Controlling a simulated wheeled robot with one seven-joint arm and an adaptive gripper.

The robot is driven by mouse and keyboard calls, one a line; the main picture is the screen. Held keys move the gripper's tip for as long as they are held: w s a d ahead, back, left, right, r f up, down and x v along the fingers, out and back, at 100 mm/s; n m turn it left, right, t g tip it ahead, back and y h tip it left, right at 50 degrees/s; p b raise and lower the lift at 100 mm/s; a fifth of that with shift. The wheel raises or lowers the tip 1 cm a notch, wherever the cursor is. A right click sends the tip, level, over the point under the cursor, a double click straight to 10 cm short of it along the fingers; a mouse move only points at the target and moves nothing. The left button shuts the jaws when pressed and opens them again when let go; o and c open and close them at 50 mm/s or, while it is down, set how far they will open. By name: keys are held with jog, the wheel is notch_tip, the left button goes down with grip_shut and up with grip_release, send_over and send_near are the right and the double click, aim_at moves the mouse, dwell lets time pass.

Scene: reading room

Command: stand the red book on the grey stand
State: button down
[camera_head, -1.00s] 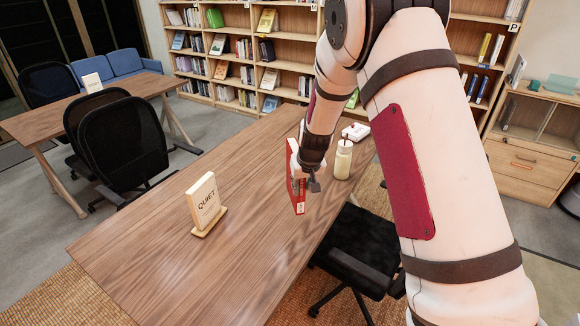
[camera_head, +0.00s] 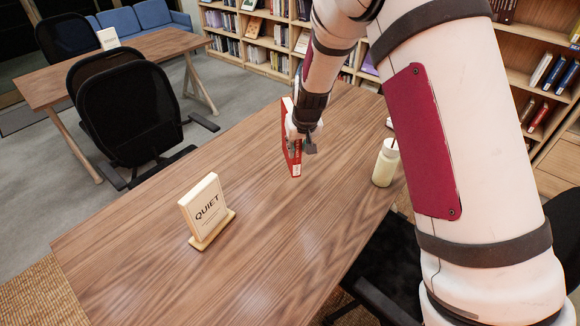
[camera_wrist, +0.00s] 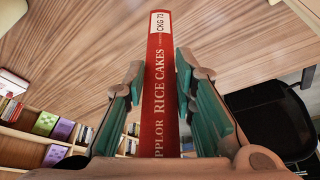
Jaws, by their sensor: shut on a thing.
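The red book (camera_head: 291,146) is upright above or at the wooden table in the head view; I cannot tell whether its lower edge touches the tabletop. My gripper (camera_head: 309,140) is at its right side, partly hidden by my wrist. In the wrist view the book (camera_wrist: 159,88) stands between the teal finger pads of my gripper (camera_wrist: 160,95), its spine with a white label facing the camera. The gripper is shut on it. I cannot make out a grey stand in either view.
A "QUIET" sign (camera_head: 206,208) on a wooden base stands on the table (camera_head: 130,262), left of the book. A black chair (camera_head: 130,125) is beyond the left edge. Bare tabletop lies between sign and bottle.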

aim_at(291, 163)
jog(key=w+a+f+n+b, duration=0.1)
jog(key=a+f+b, duration=0.2)
jog(key=a, duration=0.3)
jog(key=w+a+f+n+y+b, duration=0.1)
jog(key=a+f+b, duration=0.15)
jog(key=a, duration=0.25)
jog(key=w+a+f+n+b, duration=0.1)
jog(key=a+f+b, duration=0.15)
jog(key=a, duration=0.35)
jog(key=d, duration=0.5)
jog(key=d+f, duration=0.1)
jog(key=d, duration=0.9)
jog(key=shift+d+f, duration=0.15)
jog(key=shift+f, duration=0.05)
jog(key=shift+d+f, duration=0.2)
jog(key=shift+f, duration=1.7)
jog(key=c, duration=1.5)
grip_release()
jog(key=shift+c, duration=0.2)
jog(key=shift+o, duration=1.1)
